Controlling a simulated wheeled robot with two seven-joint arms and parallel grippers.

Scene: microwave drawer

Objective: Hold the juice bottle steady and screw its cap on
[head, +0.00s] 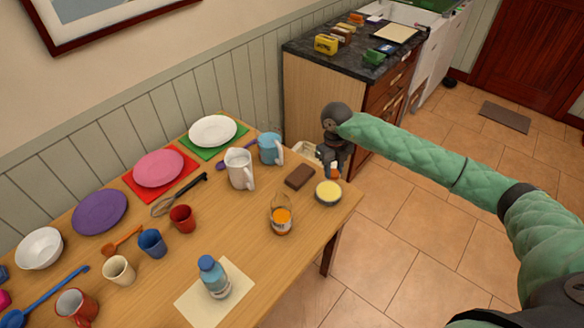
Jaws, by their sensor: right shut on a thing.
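The juice bottle (281,218) stands upright near the table's right front edge. It is clear glass with orange juice inside, and I see no cap on its neck. My right gripper (335,171) is beyond the table's right end, pointing down, up and to the right of the bottle and apart from it. It is shut on a small white and orange thing, which seems to be the cap; the fingers hide much of it. My left gripper is out of view, and nothing of mine touches the bottle.
A yellow-topped round tin (328,193) and a brown block (300,177) stand near the bottle. A white pitcher (239,169) and a light blue mug (270,148) are behind. A blue-capped bottle (214,278) stands on a cream mat (240,285). Bare table lies left of the juice bottle.

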